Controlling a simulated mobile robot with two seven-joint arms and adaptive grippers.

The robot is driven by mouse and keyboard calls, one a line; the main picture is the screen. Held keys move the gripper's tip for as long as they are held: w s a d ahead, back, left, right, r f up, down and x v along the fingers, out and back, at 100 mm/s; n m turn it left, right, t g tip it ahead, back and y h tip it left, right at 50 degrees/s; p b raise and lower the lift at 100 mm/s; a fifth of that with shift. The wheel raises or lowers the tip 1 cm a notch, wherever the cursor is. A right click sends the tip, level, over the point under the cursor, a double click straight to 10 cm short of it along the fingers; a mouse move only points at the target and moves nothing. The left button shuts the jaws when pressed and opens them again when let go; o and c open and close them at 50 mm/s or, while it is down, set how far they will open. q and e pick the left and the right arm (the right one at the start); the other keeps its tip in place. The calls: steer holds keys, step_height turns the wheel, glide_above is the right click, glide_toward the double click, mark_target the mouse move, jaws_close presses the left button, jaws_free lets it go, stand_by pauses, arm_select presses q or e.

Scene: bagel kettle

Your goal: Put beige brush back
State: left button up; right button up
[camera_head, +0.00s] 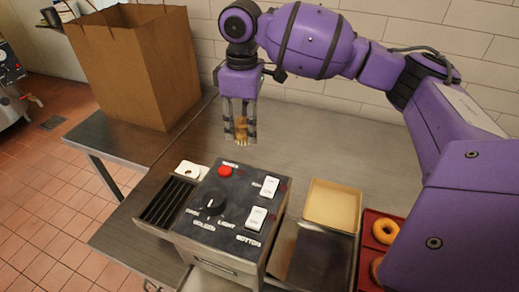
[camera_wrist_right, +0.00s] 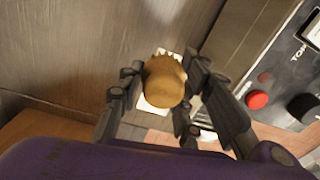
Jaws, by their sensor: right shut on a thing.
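The beige brush (camera_head: 241,129) is held between the fingers of my right gripper (camera_head: 240,122), which points down above the metal table behind the control box. In the right wrist view the brush (camera_wrist_right: 165,82) shows as a round tan end with a jagged edge, between the dark fingers of my right gripper (camera_wrist_right: 170,100). It appears clear of the table. My left gripper is in neither view.
A black control box (camera_head: 222,208) with a red button and knob stands below the gripper. A white piece with a hole (camera_head: 187,169) lies beside it. A paper bag (camera_head: 135,70) stands at left; a beige tray (camera_head: 333,205) and red tray with bagels (camera_head: 370,219) lie right.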

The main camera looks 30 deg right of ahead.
steer(key=w+d+f+n, duration=0.1)
steer(key=d+n, duration=0.1)
steer(key=w+d+f+n, duration=0.2)
steer(key=w+d+f+n+b, duration=0.1)
steer(key=w+d+f+n, duration=0.1)
steer(key=n, duration=0.1)
steer(key=shift+w+f, duration=0.2)
step_height(320, 180, down, 10)
steer(key=shift+r, duration=0.15)
steer(key=o, duration=1)
step_height(320, 180, up, 12)
steer(key=shift+r, duration=0.1)
